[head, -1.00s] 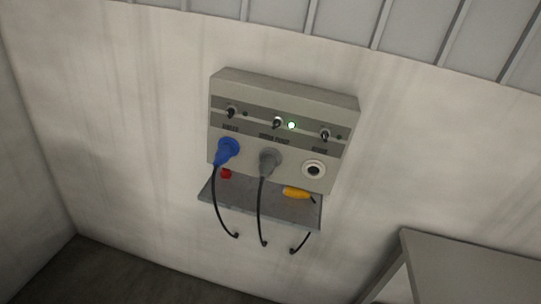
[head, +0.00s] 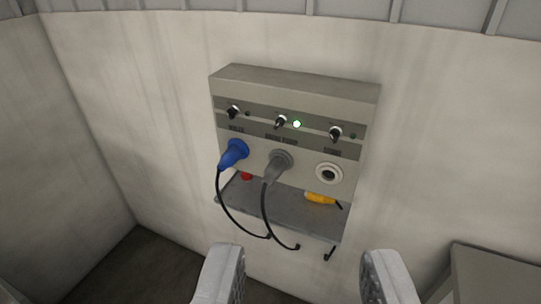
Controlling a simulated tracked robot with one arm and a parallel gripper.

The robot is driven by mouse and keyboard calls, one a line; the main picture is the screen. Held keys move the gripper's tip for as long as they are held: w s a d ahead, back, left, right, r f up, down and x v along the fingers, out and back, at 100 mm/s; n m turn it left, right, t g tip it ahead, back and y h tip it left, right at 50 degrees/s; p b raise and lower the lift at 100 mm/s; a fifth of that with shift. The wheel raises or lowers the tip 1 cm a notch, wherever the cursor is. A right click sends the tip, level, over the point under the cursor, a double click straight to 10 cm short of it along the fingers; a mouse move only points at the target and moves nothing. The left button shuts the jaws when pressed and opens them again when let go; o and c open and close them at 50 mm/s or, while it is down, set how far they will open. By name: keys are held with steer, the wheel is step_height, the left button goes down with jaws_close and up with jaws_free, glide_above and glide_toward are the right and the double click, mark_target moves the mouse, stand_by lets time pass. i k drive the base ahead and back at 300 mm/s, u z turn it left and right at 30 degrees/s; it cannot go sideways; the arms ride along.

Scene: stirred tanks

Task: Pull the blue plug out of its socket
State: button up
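The blue plug (head: 233,153) sits in the left socket of a grey wall box (head: 295,85). A black cable hangs from it in a loop below. My gripper (head: 305,270) shows at the bottom of the head view as two pale fingers spread wide apart. It is empty and stands in front of and below the box, apart from the plug. The blue plug's body hides its socket.
A grey plug (head: 278,163) with a cable fills the middle socket. The right socket (head: 329,173) is empty. A shelf (head: 270,207) under the box holds a yellow plug (head: 319,198) and a red object (head: 246,176). A table (head: 500,272) stands at lower right.

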mark_target(232, 156)
steer(key=z, duration=0.1)
steer(key=i, duration=1)
steer(key=u, duration=0.05)
